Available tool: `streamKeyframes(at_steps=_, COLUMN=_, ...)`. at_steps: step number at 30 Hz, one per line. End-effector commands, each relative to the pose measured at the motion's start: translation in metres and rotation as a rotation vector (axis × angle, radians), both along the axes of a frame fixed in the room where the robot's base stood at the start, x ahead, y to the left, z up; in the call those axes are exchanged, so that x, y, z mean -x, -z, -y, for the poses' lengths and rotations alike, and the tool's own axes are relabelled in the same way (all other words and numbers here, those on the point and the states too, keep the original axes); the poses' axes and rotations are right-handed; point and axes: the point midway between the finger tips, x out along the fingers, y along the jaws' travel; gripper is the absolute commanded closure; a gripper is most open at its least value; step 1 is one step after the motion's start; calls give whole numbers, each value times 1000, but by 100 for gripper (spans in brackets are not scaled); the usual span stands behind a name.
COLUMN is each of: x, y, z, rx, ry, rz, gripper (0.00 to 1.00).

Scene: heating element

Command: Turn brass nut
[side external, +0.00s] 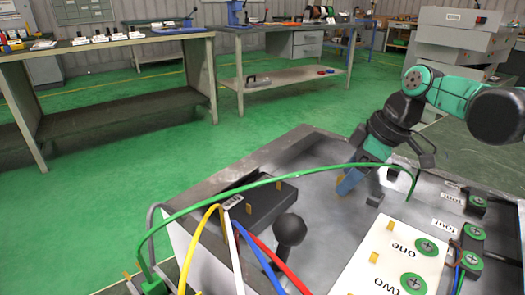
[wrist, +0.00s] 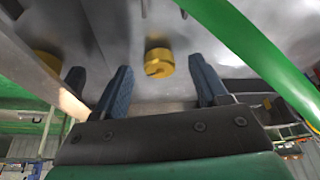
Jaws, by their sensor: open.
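A round brass nut (wrist: 159,62) with a slot shows in the wrist view on a shiny grey metal surface. It appears between and just beyond the two dark blue fingertips of my gripper (wrist: 160,78), with a gap on each side. My gripper is open and holds nothing. A second brass piece (wrist: 47,61) shows at the left of the wrist view. In the side view my gripper (side external: 347,185) points down at the metal worktop; the nut between the fingers is hidden there.
A green cable (side external: 290,176) arches across the worktop close to my gripper and crosses the right of the wrist view (wrist: 258,50). A black knob (side external: 290,229), a black box (side external: 262,203) and a white panel (side external: 395,258) with green-ringed terminals stand nearby.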

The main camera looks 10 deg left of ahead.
Motion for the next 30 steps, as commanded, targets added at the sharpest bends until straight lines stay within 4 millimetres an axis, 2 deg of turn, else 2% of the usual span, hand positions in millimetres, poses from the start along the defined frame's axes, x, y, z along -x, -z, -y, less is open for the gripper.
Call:
streamKeyframes(at_steps=18, x=5, y=0, z=-4, rx=1, ry=847, rz=3, gripper=33)
streamKeyframes(at_steps=26, x=25, y=-56, z=6, rx=1, ry=844, rz=0, gripper=33)
streamKeyframes(at_steps=30, x=24, y=-78, z=5, rx=1, ry=844, rz=0, gripper=33)
